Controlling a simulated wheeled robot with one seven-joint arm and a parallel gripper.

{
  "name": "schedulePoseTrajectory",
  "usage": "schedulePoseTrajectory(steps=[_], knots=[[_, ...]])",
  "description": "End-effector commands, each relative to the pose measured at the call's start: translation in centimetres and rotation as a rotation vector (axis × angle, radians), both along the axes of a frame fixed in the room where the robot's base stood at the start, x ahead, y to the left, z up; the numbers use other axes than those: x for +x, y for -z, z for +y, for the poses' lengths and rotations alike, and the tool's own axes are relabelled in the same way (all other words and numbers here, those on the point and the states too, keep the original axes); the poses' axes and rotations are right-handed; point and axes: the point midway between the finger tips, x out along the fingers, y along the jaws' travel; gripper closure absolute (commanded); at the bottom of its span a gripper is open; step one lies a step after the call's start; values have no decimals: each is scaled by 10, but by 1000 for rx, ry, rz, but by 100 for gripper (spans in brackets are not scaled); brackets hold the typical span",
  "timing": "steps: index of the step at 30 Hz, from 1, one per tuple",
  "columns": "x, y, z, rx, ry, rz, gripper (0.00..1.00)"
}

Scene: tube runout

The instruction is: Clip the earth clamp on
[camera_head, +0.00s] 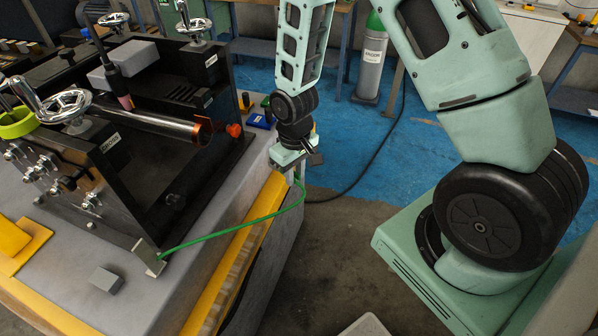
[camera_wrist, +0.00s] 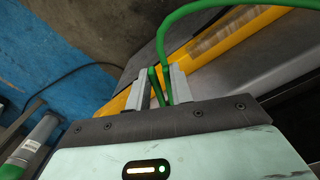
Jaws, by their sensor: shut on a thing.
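My gripper (camera_head: 298,176) hangs just past the yellow front edge of the bench, pointing down. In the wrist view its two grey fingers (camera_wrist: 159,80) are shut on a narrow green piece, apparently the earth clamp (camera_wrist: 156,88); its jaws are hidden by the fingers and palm. A green cable (camera_head: 228,233) runs from my gripper to a pale upright plate (camera_head: 149,257) at the bench's near corner. The cable (camera_wrist: 163,37) also arches up and to the right in the wrist view. A small grey block (camera_head: 107,280) sits beside the plate.
Small blue and green items (camera_head: 258,121) lie behind my gripper. A gas cylinder (camera_head: 371,66) stands behind. The front bench strip is mostly clear.

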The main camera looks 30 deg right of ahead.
Motion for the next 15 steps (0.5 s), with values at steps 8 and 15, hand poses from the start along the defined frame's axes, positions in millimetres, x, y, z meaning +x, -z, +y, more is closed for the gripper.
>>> schedulePoseTrajectory(steps=[8,15], knots=[[-15,-99,32,3,-201,-4,85],[-31,-162,53,-5,-370,-4,85]])
